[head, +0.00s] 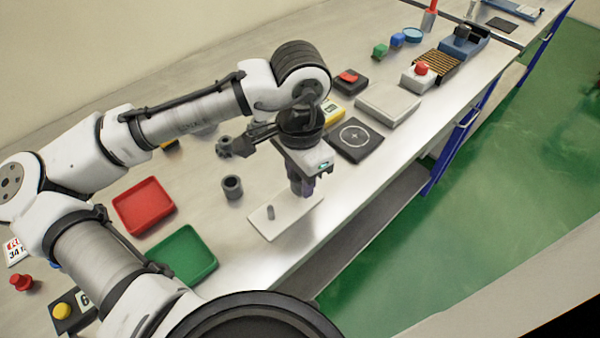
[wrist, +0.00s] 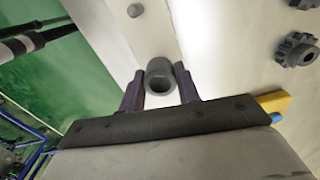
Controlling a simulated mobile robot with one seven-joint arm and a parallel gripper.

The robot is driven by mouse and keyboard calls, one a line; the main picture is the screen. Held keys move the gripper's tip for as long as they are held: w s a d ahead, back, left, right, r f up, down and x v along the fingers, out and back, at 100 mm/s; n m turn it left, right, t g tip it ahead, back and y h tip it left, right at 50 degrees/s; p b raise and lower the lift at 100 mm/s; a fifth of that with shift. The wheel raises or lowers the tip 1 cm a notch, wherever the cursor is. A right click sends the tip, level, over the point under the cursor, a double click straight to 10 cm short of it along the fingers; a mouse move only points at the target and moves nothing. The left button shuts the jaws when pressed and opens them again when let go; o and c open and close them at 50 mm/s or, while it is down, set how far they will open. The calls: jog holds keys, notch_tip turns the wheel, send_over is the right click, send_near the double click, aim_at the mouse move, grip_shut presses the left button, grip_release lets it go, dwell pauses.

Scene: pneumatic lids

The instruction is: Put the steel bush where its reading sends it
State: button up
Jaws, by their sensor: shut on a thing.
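My gripper (head: 303,190) is low over the right end of a white plate (head: 292,222) near the bench's front edge. In the wrist view its two purple fingers (wrist: 160,90) are shut on a grey steel bush (wrist: 160,70), a short hollow cylinder whose bore faces the camera. Its height above the plate is unclear. In the head view the fingers mostly hide the held bush.
Further left are a red tray (head: 118,211) and a green tray (head: 213,264), both empty. A dark pad with a circle (head: 354,138) and a silver box (head: 389,103) lie to the right. A dark gear (wrist: 297,48) is nearby.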

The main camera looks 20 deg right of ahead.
jog(key=shift+f+b, duration=0.75)
jog(key=shift+f, duration=0.55)
dwell(0.4)
jog(key=o, duration=1.2)
jog(key=shift+o, duration=0.6)
jog(key=o, duration=0.3)
jog(key=shift+r, duration=0.1)
notch_tip(320, 180, up, 7)
jog(key=p, duration=0.7)
